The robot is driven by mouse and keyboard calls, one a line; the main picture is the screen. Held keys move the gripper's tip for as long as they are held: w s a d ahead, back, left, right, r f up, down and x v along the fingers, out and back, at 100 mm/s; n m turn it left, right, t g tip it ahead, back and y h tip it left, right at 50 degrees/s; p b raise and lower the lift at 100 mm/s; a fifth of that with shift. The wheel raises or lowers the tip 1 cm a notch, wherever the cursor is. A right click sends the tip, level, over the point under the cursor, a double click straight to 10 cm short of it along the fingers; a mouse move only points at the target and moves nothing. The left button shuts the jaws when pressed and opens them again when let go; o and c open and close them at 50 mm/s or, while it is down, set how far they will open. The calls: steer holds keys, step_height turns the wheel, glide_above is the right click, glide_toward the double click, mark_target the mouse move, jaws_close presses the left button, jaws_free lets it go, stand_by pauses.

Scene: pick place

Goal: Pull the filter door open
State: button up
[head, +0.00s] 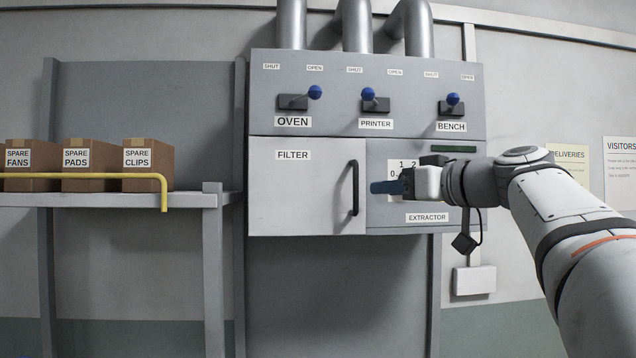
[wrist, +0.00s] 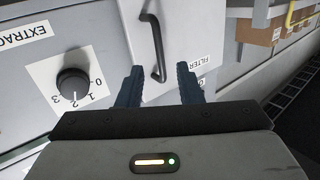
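The filter door (head: 300,200) is a light grey panel labelled FILTER, on the left of the grey cabinet. It looks shut, flush with its frame. Its black bar handle (head: 353,188) stands upright near the door's right edge. My gripper (head: 376,187) is just right of the handle in the head view, with its dark blue fingers towards it. The handle (wrist: 157,48) shows ahead of the fingertips, roughly in line with the gap. The door (wrist: 190,35) also shows there.
The extractor panel with a black knob (wrist: 73,82) is beside the door, partly behind my gripper in the head view. Three blue-tipped levers (head: 315,92) sit above. A shelf (head: 110,200) with boxes and a yellow rail (head: 166,190) stands left.

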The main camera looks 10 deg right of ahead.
mark_target(362, 176)
steer(key=shift+n, duration=0.3)
steer(key=w+a+p, duration=0.1)
steer(key=w, duration=0.1)
steer(key=w+a+r+p, duration=0.1)
steer(key=w, duration=0.1)
steer(key=w+a+r+p, duration=0.1)
steer(key=w+a, duration=0.1)
steer(key=shift+w+r, duration=0.15)
steer(key=shift+w, duration=0.05)
steer(key=shift+d, duration=0.1)
jaws_close()
